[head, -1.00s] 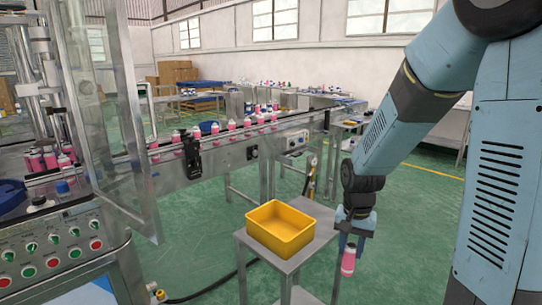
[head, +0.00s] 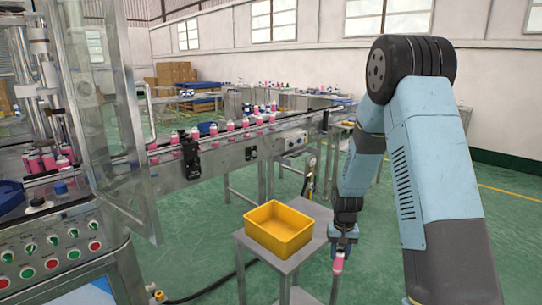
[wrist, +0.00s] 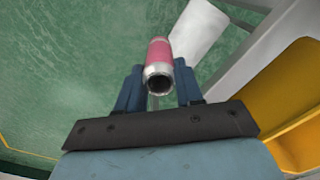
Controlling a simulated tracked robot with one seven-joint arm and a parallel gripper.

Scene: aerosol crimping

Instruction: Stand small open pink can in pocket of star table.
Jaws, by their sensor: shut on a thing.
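The small pink can (head: 338,264) is held in my gripper (head: 341,250), to the right of the small metal stand in the head view. In the wrist view the can (wrist: 159,60) sits between the two blue fingers of my gripper (wrist: 159,84), its open silver mouth facing the camera. The machine with the glass guard (head: 110,130) is at the left. I cannot make out the star table and its pockets for certain; several pink cans (head: 45,160) stand inside the machine.
A yellow bin (head: 279,228) stands on the metal stand (head: 290,262), close left of my gripper. A conveyor (head: 225,150) with several pink cans runs behind. The control panel (head: 60,245) is at the lower left. Green floor is open at the right.

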